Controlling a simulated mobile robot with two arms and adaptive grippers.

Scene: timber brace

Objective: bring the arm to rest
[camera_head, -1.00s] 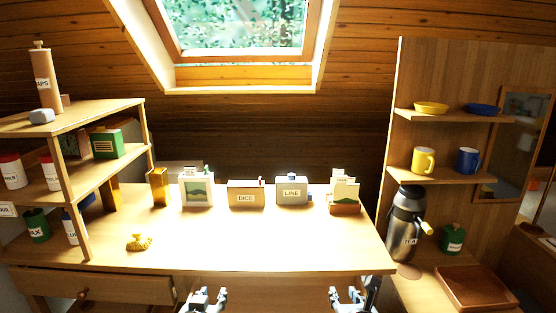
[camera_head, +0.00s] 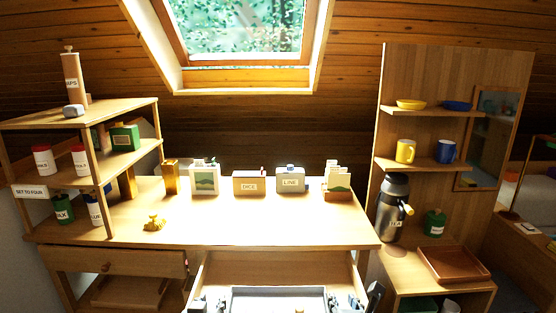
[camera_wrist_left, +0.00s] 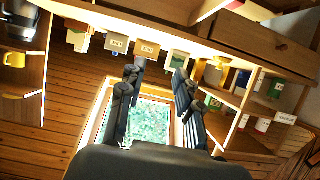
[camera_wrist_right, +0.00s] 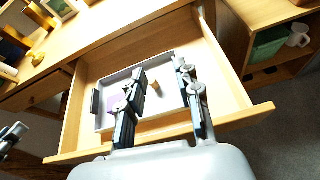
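My left gripper (camera_head: 210,303) is low at the bottom edge of the head view, by the left side of an open drawer (camera_head: 280,268). In the left wrist view its two fingers (camera_wrist_left: 158,75) stand apart with nothing between them. My right gripper (camera_head: 345,301) is at the bottom edge by the drawer's right side. In the right wrist view its fingers (camera_wrist_right: 160,68) are spread and empty, above the drawer. A grey tray (camera_wrist_right: 103,122) lies in the drawer with a small brown piece and a purple piece inside. The gripper bodies are largely cut off in the head view.
The desk top (camera_head: 260,225) above the drawer is mostly clear, with a yellow object (camera_head: 154,222) at left and labelled boxes along its back. A shelf (camera_head: 130,157) stands left. A steel flask (camera_head: 391,207) and a brown tray (camera_head: 452,265) are at right.

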